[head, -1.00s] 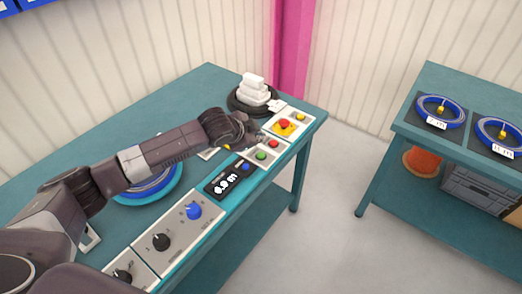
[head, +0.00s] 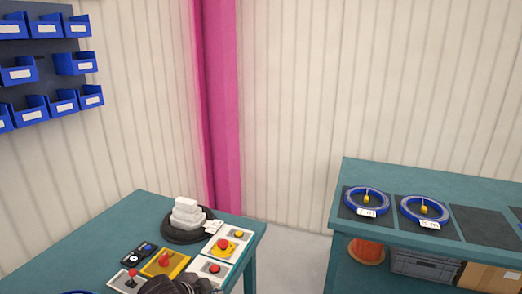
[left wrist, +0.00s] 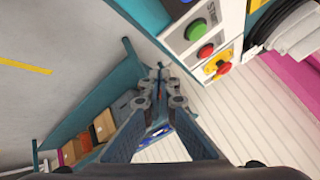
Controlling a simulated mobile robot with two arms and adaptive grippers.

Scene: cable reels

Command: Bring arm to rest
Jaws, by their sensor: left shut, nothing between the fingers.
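My left gripper (left wrist: 162,88) shows in the left wrist view with its two fingers meeting and nothing between them. It is in the air, with the control panel beyond it at the upper right. That panel has a green button (left wrist: 195,30), a red button (left wrist: 206,51) and a red emergency knob on yellow (left wrist: 219,67). In the head view only a dark part of my left arm (head: 175,286) shows at the bottom edge, in front of the left bench (head: 100,235). The fingers are not visible there. My right gripper is in neither view.
A white block stack (head: 187,213) sits on a black coil at the bench's back corner. A yellow box with a red knob (head: 164,262) is in front. A second bench (head: 390,178) at right carries two blue reels. Bare floor (head: 300,262) separates the benches.

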